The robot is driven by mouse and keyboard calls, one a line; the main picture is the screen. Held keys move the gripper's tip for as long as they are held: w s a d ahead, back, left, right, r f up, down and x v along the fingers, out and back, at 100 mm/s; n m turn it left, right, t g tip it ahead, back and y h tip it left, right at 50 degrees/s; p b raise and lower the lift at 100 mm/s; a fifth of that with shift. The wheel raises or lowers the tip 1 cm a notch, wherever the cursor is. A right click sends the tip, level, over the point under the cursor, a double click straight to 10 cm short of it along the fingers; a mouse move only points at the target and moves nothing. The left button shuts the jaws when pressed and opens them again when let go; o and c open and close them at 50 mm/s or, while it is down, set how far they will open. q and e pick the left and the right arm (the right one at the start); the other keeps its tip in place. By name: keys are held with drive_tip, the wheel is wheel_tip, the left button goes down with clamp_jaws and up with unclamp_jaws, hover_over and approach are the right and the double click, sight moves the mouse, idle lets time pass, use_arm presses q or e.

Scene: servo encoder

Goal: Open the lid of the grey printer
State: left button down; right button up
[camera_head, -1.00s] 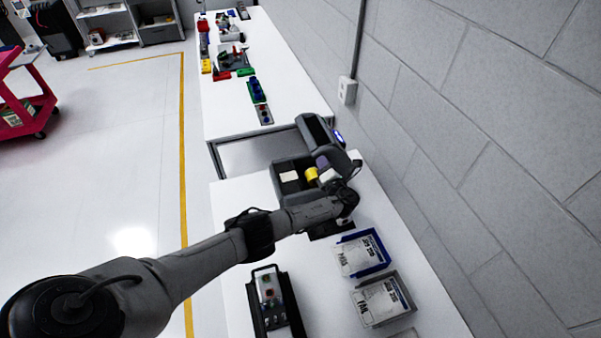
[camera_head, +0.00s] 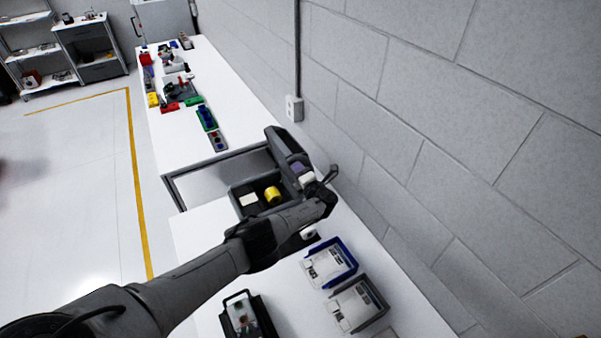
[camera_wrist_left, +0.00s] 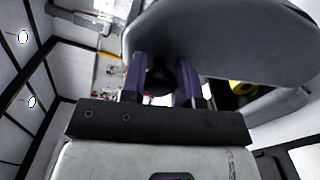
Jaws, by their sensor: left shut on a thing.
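The grey printer (camera_head: 236,192) stands at the far end of the near table, open at the top. A yellow roll (camera_head: 271,195) and a pale square (camera_head: 249,200) show inside it. Its lid (camera_head: 281,146) is raised on the wall side. In the left wrist view the lid (camera_wrist_left: 225,40) is a broad grey curved panel, with the yellow roll (camera_wrist_left: 240,87) partly below it. My left gripper (camera_head: 301,170) is at the raised lid, its purple fingers (camera_wrist_left: 160,80) closed around a dark part at the lid's edge. My right gripper is not in view.
A blue bin (camera_head: 345,272) and a grey bin (camera_head: 372,316) stand on the near table. A black tray (camera_head: 229,306) lies at its front. The far table (camera_head: 180,135) carries several coloured parts. A block wall (camera_head: 400,110) bounds the right side.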

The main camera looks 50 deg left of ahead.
use_arm(q)
drive_tip(key=shift+w+d+r, duration=0.1)
drive_tip(key=c, duration=0.9)
unclamp_jaws()
drive_tip(key=shift+o, duration=0.2)
drive_tip(key=shift+d, duration=0.15)
drive_tip(key=p+v, duration=0.4)
drive_tip(key=v, duration=0.9)
drive_tip(key=shift+d+p, duration=0.25)
drive_tip(key=shift+p, duration=0.1)
